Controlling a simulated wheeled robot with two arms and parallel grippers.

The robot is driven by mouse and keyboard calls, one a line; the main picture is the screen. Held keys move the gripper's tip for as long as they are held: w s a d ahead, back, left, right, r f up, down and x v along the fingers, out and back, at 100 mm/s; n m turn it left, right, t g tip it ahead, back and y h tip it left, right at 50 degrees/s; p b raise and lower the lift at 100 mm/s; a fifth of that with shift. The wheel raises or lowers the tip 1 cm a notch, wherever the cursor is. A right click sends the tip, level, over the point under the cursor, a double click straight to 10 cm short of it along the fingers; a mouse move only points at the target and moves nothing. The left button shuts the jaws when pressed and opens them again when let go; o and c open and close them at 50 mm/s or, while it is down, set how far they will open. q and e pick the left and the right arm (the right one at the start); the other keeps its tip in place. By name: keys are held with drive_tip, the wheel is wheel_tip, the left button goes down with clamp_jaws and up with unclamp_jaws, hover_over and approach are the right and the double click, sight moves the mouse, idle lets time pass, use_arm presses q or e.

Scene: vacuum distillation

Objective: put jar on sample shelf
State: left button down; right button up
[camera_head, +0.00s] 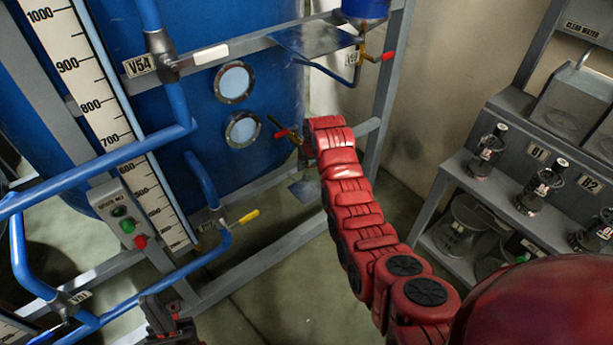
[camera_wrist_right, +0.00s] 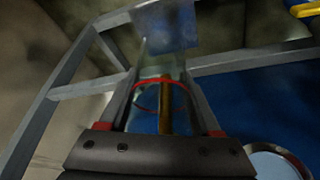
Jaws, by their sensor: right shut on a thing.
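My right arm reaches up to the blue tank, and its gripper is mostly hidden behind the red wrist in the head view. In the right wrist view the right gripper (camera_wrist_right: 165,80) is shut on a clear glass thing with a red ring, which looks like the jar (camera_wrist_right: 149,100). A brass-coloured tube shows through or behind it. The grey sample shelf (camera_head: 455,166) stands at the right and holds several dark-topped jars, with labels B1 and B2. My left gripper (camera_head: 163,318) is at the lower left, partly cut off; its finger opening is unclear.
The blue tank (camera_head: 195,95) has a grey frame (camera_head: 270,245) and blue pipes (camera_head: 100,172). Valves with red (camera_head: 388,56) and yellow (camera_head: 248,216) handles stick out. A button box (camera_head: 125,217) is at the left. Bare floor (camera_head: 300,285) lies between frame and shelf.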

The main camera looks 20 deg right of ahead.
drive_tip(key=shift+w+a, duration=0.2)
drive_tip(key=shift+w, duration=0.2)
wheel_tip(320, 180, down, 6)
drive_tip(key=shift+s+f+p, duration=0.1)
drive_tip(key=shift+p, duration=0.25)
drive_tip(key=shift+w+f, duration=0.2)
drive_tip(key=shift+f, duration=0.1)
drive_tip(key=shift+w+a+f+b, duration=0.1)
drive_tip(key=shift+w+b, duration=0.15)
drive_tip(key=shift+b, duration=0.1)
drive_tip(key=shift+f, duration=0.15)
drive_tip(key=o, duration=1.5)
drive_tip(key=shift+c, duration=0.2)
